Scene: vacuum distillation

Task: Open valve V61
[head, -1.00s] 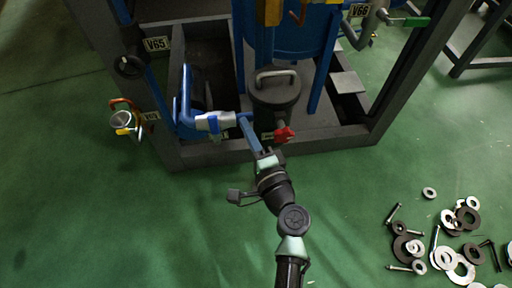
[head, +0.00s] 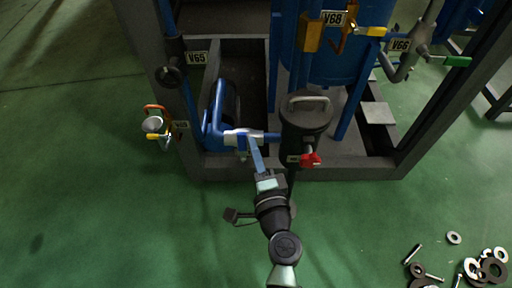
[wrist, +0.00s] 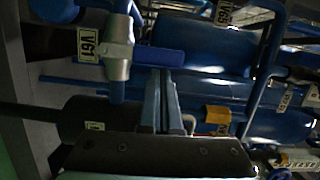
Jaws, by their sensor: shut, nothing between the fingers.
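Valve V61 has a grey-silver body (head: 243,137) on a blue pipe, low at the front of the frame in the head view. Its blue lever (head: 256,155) points crosswise to the pipe, toward my side. In the wrist view the valve body (wrist: 118,45) stands at upper left beside its V61 tag (wrist: 88,44), and the lever (wrist: 160,57) extends right. My gripper (wrist: 163,75) is shut and empty, its fingertips at the lever's lower edge; I cannot tell whether they touch it. In the head view my gripper (head: 264,178) is at the lever's near end.
A dark canister (head: 305,118) with a red-handled valve (head: 311,160) stands right of V61. An orange-handled valve (head: 156,124) sits at left. The grey frame base (head: 350,172) runs below. Washers and bolts (head: 485,268) lie at lower right; green floor is otherwise clear.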

